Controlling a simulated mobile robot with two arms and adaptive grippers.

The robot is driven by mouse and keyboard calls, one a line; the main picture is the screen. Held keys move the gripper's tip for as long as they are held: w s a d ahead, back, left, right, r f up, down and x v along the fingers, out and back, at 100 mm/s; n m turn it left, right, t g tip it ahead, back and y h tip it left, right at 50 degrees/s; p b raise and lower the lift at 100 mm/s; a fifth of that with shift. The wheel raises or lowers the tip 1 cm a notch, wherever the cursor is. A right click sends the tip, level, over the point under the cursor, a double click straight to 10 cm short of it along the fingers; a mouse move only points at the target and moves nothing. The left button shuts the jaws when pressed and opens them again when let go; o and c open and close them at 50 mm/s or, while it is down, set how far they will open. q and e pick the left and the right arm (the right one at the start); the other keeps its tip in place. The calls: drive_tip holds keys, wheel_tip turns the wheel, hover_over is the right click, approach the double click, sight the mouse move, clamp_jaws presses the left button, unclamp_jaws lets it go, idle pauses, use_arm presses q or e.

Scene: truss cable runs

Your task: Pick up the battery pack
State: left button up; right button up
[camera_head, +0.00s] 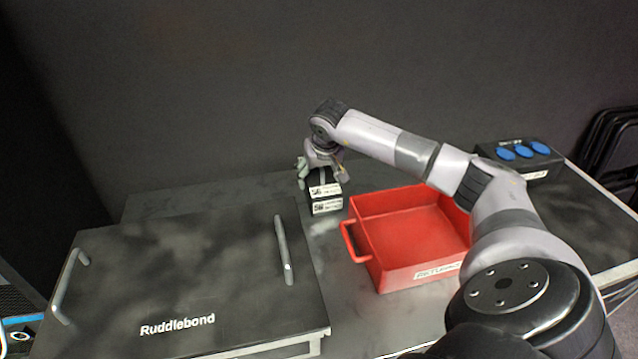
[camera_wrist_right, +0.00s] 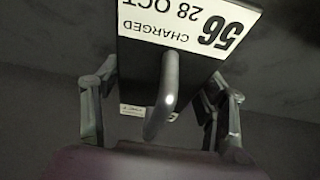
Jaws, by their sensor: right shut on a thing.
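The battery pack (camera_head: 327,199) is a black box with white labels, just left of the red tray in the head view. In the right wrist view the battery pack (camera_wrist_right: 138,62) fills the upper middle, with a bar handle and a label reading "56", "28 OCT" and "CHARGED". My right gripper (camera_head: 322,178) is above the pack, its fingers pointing down. In the wrist view the fingers of the right gripper (camera_wrist_right: 160,105) stand on both sides of the handle, shut on the pack. Whether the pack touches the table is unclear. My left gripper is out of view.
A red tray (camera_head: 432,274) with a handle stands right of the pack. A large dark case (camera_head: 190,270) marked "Ruddlebond", with two bar handles, fills the left. A black box with blue round tops (camera_head: 522,160) sits at the back right. A dark wall stands behind.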

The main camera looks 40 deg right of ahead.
drive_tip(key=shift+w+d+r, duration=0.1)
drive_tip(key=shift+w, duration=0.05)
drive_tip(key=shift+c, duration=0.2)
drive_tip(key=shift+r, duration=0.1)
